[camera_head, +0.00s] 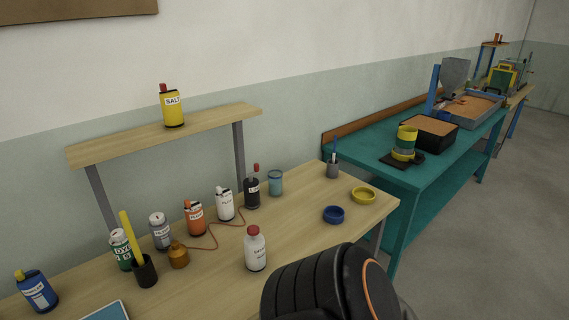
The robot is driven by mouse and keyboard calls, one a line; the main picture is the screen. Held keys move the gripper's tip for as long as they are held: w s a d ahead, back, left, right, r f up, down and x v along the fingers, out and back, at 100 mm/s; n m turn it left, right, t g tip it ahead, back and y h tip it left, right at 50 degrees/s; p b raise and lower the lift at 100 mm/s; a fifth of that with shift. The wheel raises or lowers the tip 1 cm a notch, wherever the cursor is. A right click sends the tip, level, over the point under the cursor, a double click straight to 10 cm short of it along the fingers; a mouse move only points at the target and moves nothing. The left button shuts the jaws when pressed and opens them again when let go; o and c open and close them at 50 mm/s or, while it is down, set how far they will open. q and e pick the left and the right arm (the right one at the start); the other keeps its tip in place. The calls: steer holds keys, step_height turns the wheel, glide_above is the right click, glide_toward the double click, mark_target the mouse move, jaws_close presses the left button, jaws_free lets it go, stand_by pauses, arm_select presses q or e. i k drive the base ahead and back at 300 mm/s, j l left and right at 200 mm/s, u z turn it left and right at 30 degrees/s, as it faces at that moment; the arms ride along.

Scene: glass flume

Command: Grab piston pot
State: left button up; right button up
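No label in view names a piston pot, and I cannot tell for sure which thing it is. A small amber-brown pot with a narrow top (178,256) stands upright on the wooden table, right of a black cup (145,270) holding a yellow stick. A yellow and green cylinder (405,143) stands on a dark plate on the teal bench farther right. Neither of my grippers is in view. A black rounded part with an orange ring, which looks like my own arm, covers the table's front right area.
The wooden table (305,215) holds several bottles, including a white red-capped one (255,248), and blue (334,214) and yellow (363,195) rings. A raised shelf (205,122) bears a yellow salt bottle (171,105). The teal bench (448,160) stands right, with floor beyond.

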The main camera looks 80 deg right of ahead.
mark_target(254, 250)
steer(key=z, duration=0.45)
steer(key=l+z, duration=0.1)
steer(key=z, duration=1.2)
steer(key=i+z, duration=0.1)
steer(key=z, duration=0.35)
